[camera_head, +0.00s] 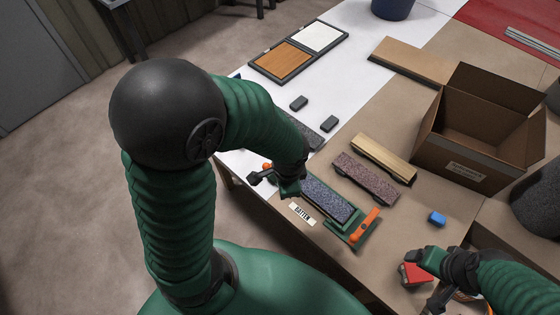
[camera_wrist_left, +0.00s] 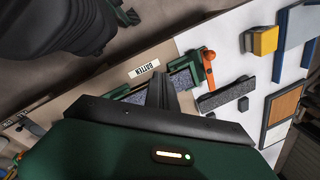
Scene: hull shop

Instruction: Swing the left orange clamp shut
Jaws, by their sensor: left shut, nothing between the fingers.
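The left orange clamp (camera_head: 267,167) shows only as a small orange piece beside my left wrist in the head view; the wrist hides the rest. In the left wrist view its orange lever (camera_wrist_left: 208,60) stands on a green base, pointing away from the speckled batten (camera_head: 327,198). My left gripper (camera_head: 289,188) is shut and empty, over the batten's far-left end. In the left wrist view its dark fingers (camera_wrist_left: 163,90) are left of the lever, apart from it in the picture. My right gripper (camera_head: 432,279) appears open, by a red block (camera_head: 415,274).
The right orange clamp (camera_head: 366,224) is at the batten's near end. A BATTEN label (camera_head: 302,214) lies beside it. Brown and tan strips (camera_head: 366,178), a blue block (camera_head: 437,218) and a cardboard box (camera_head: 468,155) are to the right. Small dark blocks (camera_head: 299,103) lie beyond.

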